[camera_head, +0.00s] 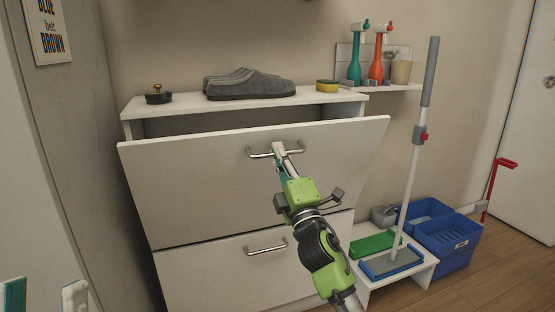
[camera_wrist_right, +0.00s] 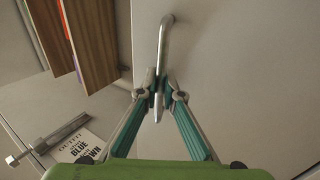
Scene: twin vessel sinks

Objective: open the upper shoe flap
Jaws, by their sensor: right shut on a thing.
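The upper shoe flap (camera_head: 205,175) is a white panel on the shoe cabinet. Its top edge is tilted out, with a dark gap behind it under the cabinet top. My right gripper (camera_head: 280,155) is at the flap's metal bar handle (camera_head: 258,154). In the right wrist view the right gripper (camera_wrist_right: 159,90) is shut on this upper handle (camera_wrist_right: 165,40), with a finger on each side. My left gripper (camera_head: 45,293) shows only its fingertips at the lower left, apart and empty, away from the cabinet.
The lower flap (camera_head: 205,275) is shut below. Grey shoes (camera_head: 245,84), a dark lidded pot (camera_head: 158,95) and a yellow sponge (camera_head: 327,86) are on the cabinet top. A mop (camera_head: 412,160), a low white stand (camera_head: 415,268) and blue crates (camera_head: 447,243) stand to the right.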

